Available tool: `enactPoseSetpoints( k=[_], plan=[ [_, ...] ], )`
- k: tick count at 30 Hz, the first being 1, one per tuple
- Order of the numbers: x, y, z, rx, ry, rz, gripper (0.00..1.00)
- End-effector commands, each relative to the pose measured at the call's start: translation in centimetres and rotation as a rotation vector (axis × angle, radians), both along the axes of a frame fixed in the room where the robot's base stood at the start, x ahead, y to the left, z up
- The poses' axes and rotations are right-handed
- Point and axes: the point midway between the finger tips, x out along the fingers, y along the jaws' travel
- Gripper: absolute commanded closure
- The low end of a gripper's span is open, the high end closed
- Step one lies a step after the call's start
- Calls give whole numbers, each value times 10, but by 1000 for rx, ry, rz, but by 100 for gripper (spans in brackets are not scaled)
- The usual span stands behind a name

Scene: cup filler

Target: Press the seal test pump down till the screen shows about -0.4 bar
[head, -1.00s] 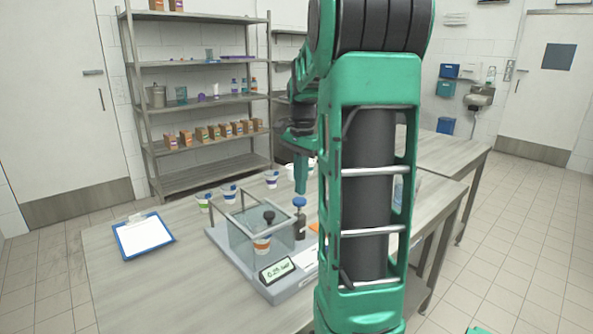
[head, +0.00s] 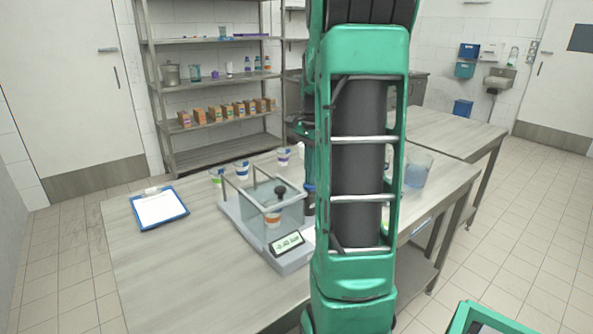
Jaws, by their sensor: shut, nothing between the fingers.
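The seal test rig stands on the table with a clear tank (head: 245,203) that holds a cup with an orange band (head: 273,218). The small screen (head: 287,243) at the rig's front seems to read about -0.40 bar, in small, slightly blurred digits. The blue-topped pump (head: 309,187) stands right of the tank, mostly hidden behind my arm. My gripper (head: 308,172) is shut and empty, pointing down just above the pump. Only a sliver of it shows, and I cannot tell whether it touches the knob.
A clipboard (head: 160,208) lies left of the rig. Several white cups (head: 283,157) stand behind it. A clear beaker (head: 418,169) stands to the right of my arm. Shelves (head: 215,148) with small boxes stand at the back. The table's front left is clear.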

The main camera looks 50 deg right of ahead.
Motion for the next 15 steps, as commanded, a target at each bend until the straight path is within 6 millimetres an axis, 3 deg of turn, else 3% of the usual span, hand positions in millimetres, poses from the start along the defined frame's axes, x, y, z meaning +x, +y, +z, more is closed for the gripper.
enactPoseSetpoints(
  k=[4, 15],
  plan=[
    [-9, -10, -9, 2, 3, -21, 100],
    [-11, -11, -10, 6, 8, -25, 100]
  ],
)
